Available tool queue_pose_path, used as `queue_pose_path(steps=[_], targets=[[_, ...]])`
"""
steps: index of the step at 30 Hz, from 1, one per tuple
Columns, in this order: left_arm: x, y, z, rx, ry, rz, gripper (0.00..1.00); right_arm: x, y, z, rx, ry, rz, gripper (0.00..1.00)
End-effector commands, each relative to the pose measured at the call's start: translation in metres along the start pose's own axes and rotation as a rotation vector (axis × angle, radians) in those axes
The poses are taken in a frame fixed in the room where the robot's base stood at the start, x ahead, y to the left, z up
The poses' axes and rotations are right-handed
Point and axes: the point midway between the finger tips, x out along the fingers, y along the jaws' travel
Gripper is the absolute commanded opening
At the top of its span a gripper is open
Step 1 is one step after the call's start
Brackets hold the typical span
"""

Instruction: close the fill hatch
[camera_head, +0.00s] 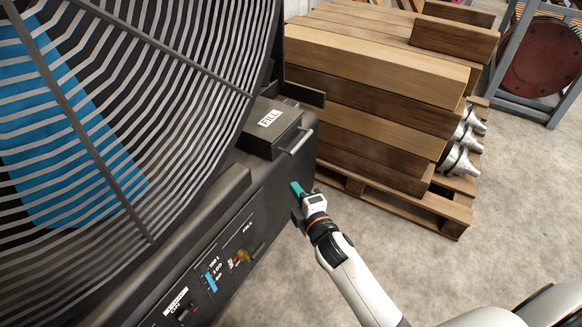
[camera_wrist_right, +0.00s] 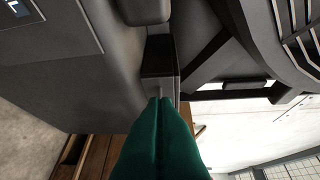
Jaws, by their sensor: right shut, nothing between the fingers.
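The fill hatch (camera_head: 268,122) is a dark box-like lid labelled FILL on the top edge of the dark machine, with a pale bar handle (camera_head: 298,141) on its right side. The lid looks down and nearly level; I cannot tell whether it is fully seated. My right gripper (camera_head: 296,188), with teal fingers, is shut and empty beside the machine's side wall, below and apart from the handle. In the right wrist view, the shut fingers (camera_wrist_right: 161,99) point at a dark block on the machine; whether they touch it is unclear. My left gripper is not in view.
A large fan-like wire guard (camera_head: 120,110) fills the left. The machine's control panel (camera_head: 212,272) has switches and a yellowish knob (camera_head: 243,256). Stacked timber (camera_head: 375,85) on a pallet (camera_head: 400,205) stands behind the hatch. The concrete floor (camera_head: 500,220) at right is clear.

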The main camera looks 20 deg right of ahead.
Motion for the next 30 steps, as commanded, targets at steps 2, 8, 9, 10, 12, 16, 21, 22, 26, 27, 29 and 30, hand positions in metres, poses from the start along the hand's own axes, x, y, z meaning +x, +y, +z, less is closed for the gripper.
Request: queue_pose_path(steps=[2, 8, 9, 10, 12, 16, 21, 22, 26, 27, 29, 30], targets=[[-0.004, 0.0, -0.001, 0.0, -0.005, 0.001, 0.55, 0.017, 0.001, 0.0, 0.0, 0.0, -0.002, 0.0], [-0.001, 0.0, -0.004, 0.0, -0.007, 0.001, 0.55, 0.061, 0.001, 0.0, 0.002, -0.001, -0.002, 0.0], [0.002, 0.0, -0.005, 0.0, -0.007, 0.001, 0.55, 0.07, 0.002, 0.0, 0.002, -0.001, -0.002, 0.0], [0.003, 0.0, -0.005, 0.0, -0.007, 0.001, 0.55, 0.075, 0.002, 0.0, 0.002, -0.001, -0.001, 0.0], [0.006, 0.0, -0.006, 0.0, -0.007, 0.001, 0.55, 0.087, 0.002, -0.004, -0.001, 0.001, 0.0, 0.0], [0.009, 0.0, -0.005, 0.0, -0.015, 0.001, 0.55, 0.099, 0.002, -0.018, 0.001, 0.001, 0.002, 0.0], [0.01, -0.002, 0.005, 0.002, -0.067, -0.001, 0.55, 0.107, 0.001, -0.027, 0.002, 0.0, 0.002, 0.0], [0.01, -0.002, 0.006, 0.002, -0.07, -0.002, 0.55, 0.108, 0.001, -0.028, 0.003, 0.0, 0.002, 0.0], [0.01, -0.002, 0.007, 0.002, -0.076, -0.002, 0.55, 0.108, 0.001, -0.028, 0.004, -0.001, 0.002, 0.0], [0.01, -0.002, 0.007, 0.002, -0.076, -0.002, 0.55, 0.108, 0.001, -0.028, 0.004, -0.001, 0.002, 0.0], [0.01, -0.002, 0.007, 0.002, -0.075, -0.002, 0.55, 0.108, 0.001, -0.028, 0.004, -0.001, 0.002, 0.0], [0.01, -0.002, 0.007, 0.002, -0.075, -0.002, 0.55, 0.108, 0.001, -0.028, 0.004, -0.001, 0.002, 0.0]])
